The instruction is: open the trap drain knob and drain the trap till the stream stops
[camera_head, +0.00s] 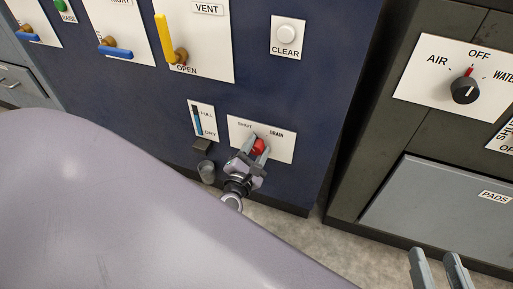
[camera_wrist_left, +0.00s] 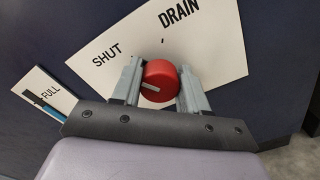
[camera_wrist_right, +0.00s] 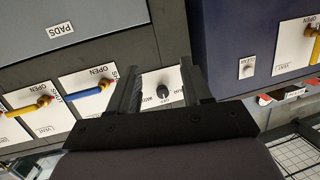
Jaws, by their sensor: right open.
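The red drain knob (camera_head: 259,146) is on a white plate (camera_head: 284,148) marked SHUT and DRAIN, low on the blue panel. In the left wrist view, the knob (camera_wrist_left: 160,78) has a white mark pointing left, on the SHUT side. My left gripper (camera_head: 256,149) has one finger on each side of the knob and appears shut on it. The level gauge (camera_head: 202,120), left of the plate, shows a blue column. No stream is visible. My right gripper (camera_head: 437,268) is open and empty.
Above are a yellow VENT lever (camera_head: 164,40), a CLEAR button (camera_head: 287,34) and blue-handled valves (camera_head: 116,53). At right, a dark cabinet carries a black selector (camera_head: 465,90) and a grey PADS door (camera_head: 440,215). Grey floor (camera_head: 285,232) shows between them.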

